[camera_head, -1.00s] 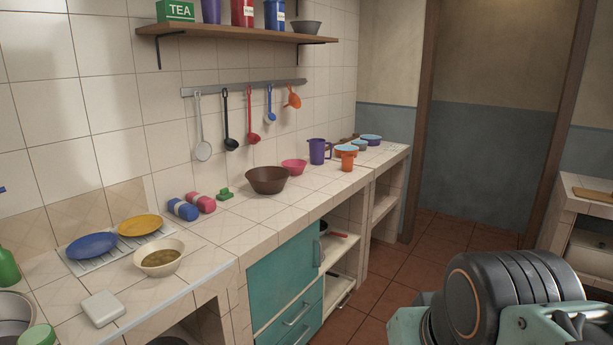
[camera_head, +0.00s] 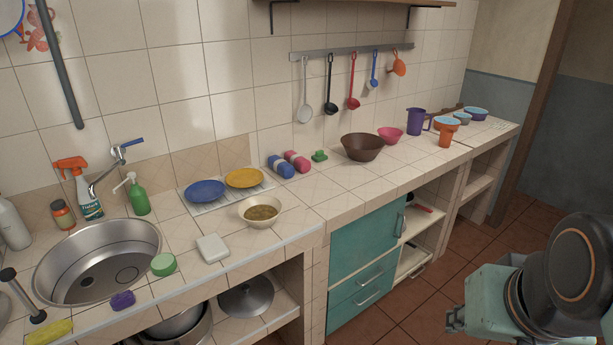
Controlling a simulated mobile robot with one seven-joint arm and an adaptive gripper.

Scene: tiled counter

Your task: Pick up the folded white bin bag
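A small white square packet (camera_head: 212,248), which looks like the folded white bin bag, lies flat on the tiled counter. It is to the right of the sink and just in front of the bowl of brownish food. Nothing covers it. Part of my arm shows at the lower right, far from the packet and in front of the floor.
Near the packet are the steel sink (camera_head: 62,270), a round green sponge (camera_head: 163,264), the food bowl (camera_head: 261,220), and blue (camera_head: 206,192) and yellow (camera_head: 244,178) plates on a drainer. Rolls (camera_head: 281,167), a brown bowl (camera_head: 363,147) and cups stand further right.

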